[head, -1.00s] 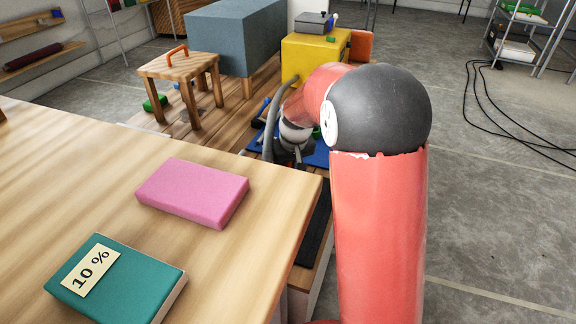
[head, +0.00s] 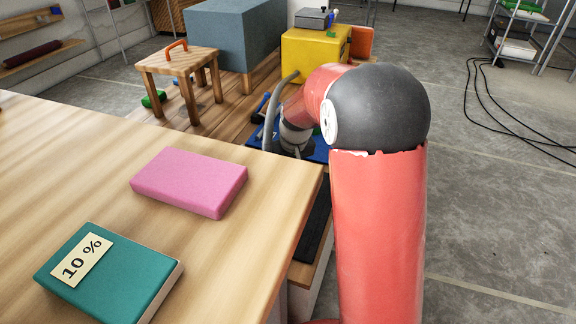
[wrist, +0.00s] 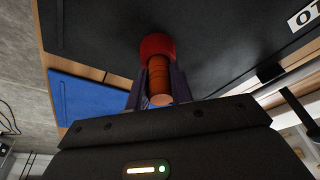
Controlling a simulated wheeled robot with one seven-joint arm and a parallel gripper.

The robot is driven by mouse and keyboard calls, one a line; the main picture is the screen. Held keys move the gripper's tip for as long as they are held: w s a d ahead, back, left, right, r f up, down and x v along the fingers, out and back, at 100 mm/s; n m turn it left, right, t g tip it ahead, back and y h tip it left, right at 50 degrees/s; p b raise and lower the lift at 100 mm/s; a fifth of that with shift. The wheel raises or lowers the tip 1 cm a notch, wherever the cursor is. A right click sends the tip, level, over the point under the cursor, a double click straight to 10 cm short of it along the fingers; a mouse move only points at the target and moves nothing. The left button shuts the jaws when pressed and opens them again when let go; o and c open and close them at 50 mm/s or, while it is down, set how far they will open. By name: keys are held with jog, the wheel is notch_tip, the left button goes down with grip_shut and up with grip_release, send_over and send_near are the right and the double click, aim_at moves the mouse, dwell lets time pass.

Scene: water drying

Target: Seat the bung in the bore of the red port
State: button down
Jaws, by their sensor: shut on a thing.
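In the wrist view, my gripper (wrist: 159,73) is shut on an orange-brown cylindrical bung (wrist: 160,88). The bung lies lengthwise between the two dark fingers, its lighter near end facing my palm. The red port (wrist: 157,46) is a round red collar on a dark panel, straight beyond the fingertips. The bung's far end lines up with the port and meets or overlaps it in the picture. I cannot tell whether it is inside the bore, because the bore is hidden. In the head view my gripper is mostly hidden behind the table corner and my arm.
In the wrist view a dark panel (wrist: 100,28) fills the top, with a blue mat (wrist: 82,97) at left. In the head view the wooden table (head: 95,145) holds a pink block (head: 190,182) and a teal book (head: 110,272). A yellow box (head: 308,55) stands beyond.

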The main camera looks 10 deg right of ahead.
jog(key=shift+f, duration=0.2)
jog(key=c, duration=1.1)
grip_release()
jog(key=shift+c, duration=0.2)
jog(key=shift+r, duration=0.2)
jog(key=v, duration=0.7)
jog(key=shift+r+p, duration=0.3)
jog(key=shift+p, duration=0.05)
jog(key=shift+s, duration=0.1)
